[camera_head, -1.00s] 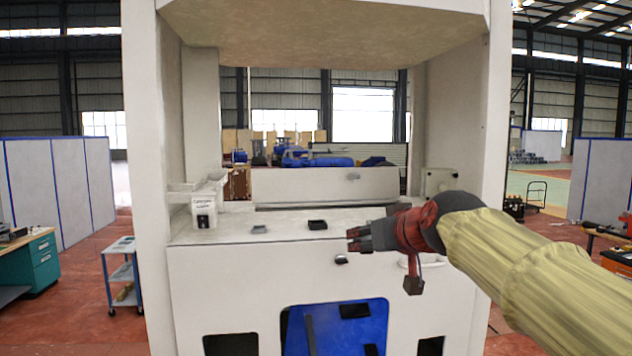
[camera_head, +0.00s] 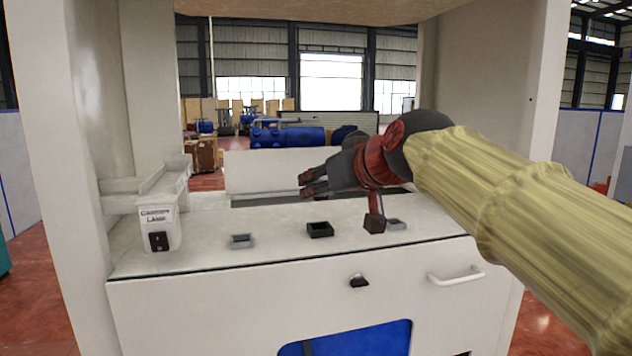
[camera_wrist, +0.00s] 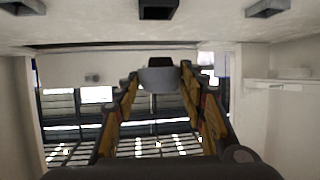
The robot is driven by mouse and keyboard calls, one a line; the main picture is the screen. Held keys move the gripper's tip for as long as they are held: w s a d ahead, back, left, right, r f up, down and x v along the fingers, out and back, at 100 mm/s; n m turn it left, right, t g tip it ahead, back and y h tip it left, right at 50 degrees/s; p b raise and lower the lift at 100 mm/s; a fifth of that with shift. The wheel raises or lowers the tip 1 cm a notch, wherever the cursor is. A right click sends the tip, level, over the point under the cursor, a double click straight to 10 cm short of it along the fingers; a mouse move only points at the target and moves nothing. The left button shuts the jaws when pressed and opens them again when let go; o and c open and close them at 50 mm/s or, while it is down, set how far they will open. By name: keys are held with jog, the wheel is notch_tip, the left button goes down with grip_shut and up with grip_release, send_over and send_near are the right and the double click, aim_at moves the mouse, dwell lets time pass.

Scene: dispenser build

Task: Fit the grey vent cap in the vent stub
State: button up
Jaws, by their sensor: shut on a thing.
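My gripper (camera_head: 308,184) is over the white counter in the head view, its fingers pointing left. The wrist view shows its fingers (camera_wrist: 160,82) closed on a small grey piece with a dark top, which looks like the grey vent cap (camera_wrist: 158,77). In the head view the cap cannot be made out at the fingertips. On the counter are a black square fitting (camera_head: 320,230), a grey fitting (camera_head: 242,241) to its left and another grey fitting (camera_head: 396,225) to its right. I cannot tell which is the vent stub. The held piece is clear of all three.
A labelled box with a black switch (camera_head: 159,228) stands at the counter's left end. White uprights (camera_head: 95,130) flank the opening. The front panel has a black knob (camera_head: 359,281) and a white handle (camera_head: 456,275). A low white back wall (camera_head: 262,170) stands behind.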

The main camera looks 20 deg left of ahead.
jog(key=shift+f+b, duration=2.2)
jog(key=shift+f, duration=0.95)
jog(key=shift+d+b, duration=0.1)
jog(key=shift+b, duration=0.6)
jog(key=shift+s+f+b, duration=0.1)
jog(key=shift+f+b, duration=0.25)
dwell(0.4)
jog(key=o, duration=1)
jog(key=o, duration=0.5)
jog(key=shift+c, duration=0.2)
jog(key=shift+o, duration=0.7)
